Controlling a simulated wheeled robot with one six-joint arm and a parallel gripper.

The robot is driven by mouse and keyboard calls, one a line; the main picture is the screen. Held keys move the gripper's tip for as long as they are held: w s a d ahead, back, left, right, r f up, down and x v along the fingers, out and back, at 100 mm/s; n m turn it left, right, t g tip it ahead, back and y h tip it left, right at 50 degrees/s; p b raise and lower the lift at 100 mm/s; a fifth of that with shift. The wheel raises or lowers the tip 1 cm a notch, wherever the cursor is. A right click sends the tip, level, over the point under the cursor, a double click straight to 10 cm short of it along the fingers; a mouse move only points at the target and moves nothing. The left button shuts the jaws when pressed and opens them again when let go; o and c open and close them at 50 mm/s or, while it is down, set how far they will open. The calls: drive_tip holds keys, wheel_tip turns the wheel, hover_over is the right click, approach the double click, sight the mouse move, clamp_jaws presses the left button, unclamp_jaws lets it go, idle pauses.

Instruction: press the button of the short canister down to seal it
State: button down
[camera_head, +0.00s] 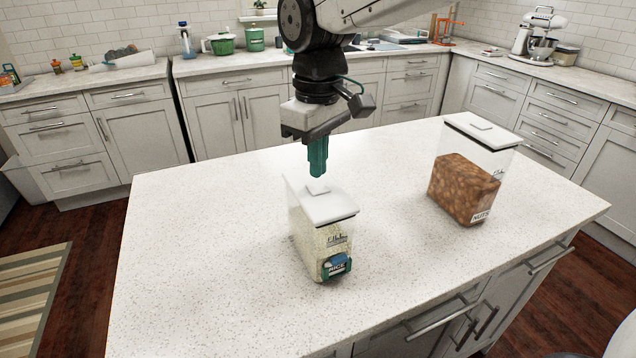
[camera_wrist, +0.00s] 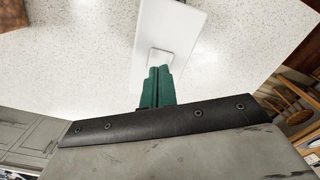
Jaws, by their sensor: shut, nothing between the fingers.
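The short canister (camera_head: 322,240) stands upright on the island counter, with rice inside, a rice label and a white lid. Its white button (camera_head: 317,187) is on top of the lid and looks slightly raised. The lid also shows in the wrist view (camera_wrist: 180,30), with part of the button (camera_wrist: 160,57) next to the fingertips. My gripper (camera_head: 317,172) has green fingers, shut and empty, pointing straight down just above the button. I cannot tell whether the tips touch it. In the wrist view, my fingers (camera_wrist: 157,72) partly hide the button.
A taller canister of nuts (camera_head: 468,178) with a white lid stands to the right on the same counter (camera_head: 200,240). The counter around the rice canister is clear. Cabinets and back counters with a stand mixer (camera_head: 537,38) and a green pot (camera_head: 221,43) are farther off.

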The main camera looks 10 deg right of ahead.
drive_tip(key=shift+r, duration=2.4)
drive_tip(key=shift+m, duration=0.7)
drive_tip(key=s+d+f, duration=0.2)
drive_tip(key=shift+s+f, duration=0.25)
drive_tip(key=shift+f, duration=0.15)
drive_tip(key=s+d+f+m, duration=0.2)
drive_tip(key=s+d+m, duration=0.2)
drive_tip(key=s+d, duration=0.4)
drive_tip(key=s+d+f+m+t, duration=0.1)
drive_tip(key=s+d+f+m, duration=0.2)
drive_tip(key=s+d, duration=0.6)
drive_tip(key=shift+d+m, duration=0.4)
drive_tip(key=shift+d, duration=0.5)
